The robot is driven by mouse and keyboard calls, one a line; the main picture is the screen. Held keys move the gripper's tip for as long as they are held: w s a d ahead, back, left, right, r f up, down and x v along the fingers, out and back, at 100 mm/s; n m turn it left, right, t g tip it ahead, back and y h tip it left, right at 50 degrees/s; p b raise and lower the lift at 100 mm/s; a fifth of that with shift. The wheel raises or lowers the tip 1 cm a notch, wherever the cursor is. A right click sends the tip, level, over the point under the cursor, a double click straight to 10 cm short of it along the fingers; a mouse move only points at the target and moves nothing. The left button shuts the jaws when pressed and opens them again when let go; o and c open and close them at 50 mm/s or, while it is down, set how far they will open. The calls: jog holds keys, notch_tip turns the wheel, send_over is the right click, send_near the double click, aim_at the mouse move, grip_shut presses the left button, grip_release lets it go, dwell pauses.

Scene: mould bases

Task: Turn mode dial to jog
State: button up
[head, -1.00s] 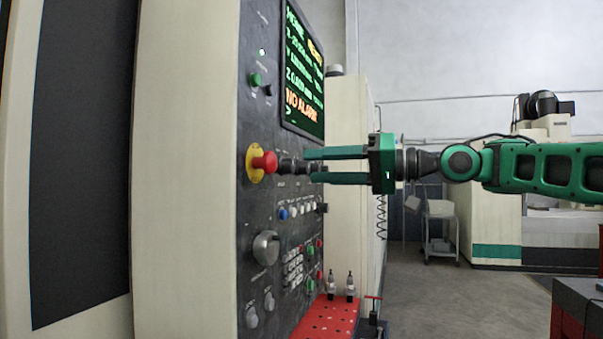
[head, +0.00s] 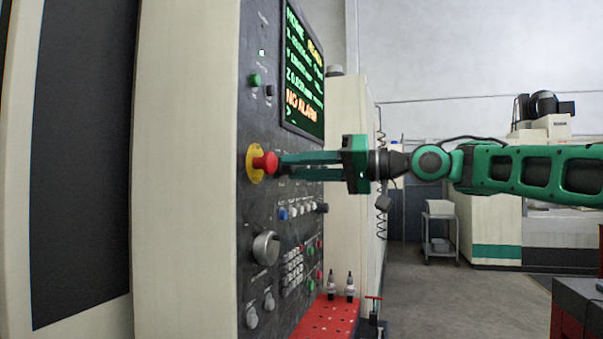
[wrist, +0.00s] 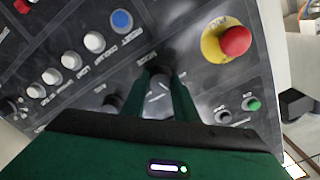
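The mode dial (wrist: 159,72) is a dark round knob beside a "MODE" label in the wrist view. My gripper (wrist: 163,82) has its two green fingers at the panel, one on each side of the dial. A gap shows between the fingers, with pale markings in it. Whether the fingers touch the dial is hard to see. In the head view my gripper (head: 282,162) reaches the panel just right of the red stop button, and its fingers hide the dial. The dial's setting cannot be read.
The red emergency stop (head: 264,163) on its yellow ring sits close to the fingertips. Below are a row of small buttons (head: 294,211) and a large grey rotary switch (head: 266,248). A screen (head: 302,75) is above. A red perforated shelf (head: 326,318) sticks out lower down.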

jog(key=shift+w+d+f, duration=0.1)
jog(key=n, duration=0.3)
jog(key=shift+n, duration=2.2)
jog(key=shift+w+d, duration=0.1)
jog(key=o, duration=1.1)
jog(key=shift+c, duration=0.2)
jog(key=shift+n, duration=0.3)
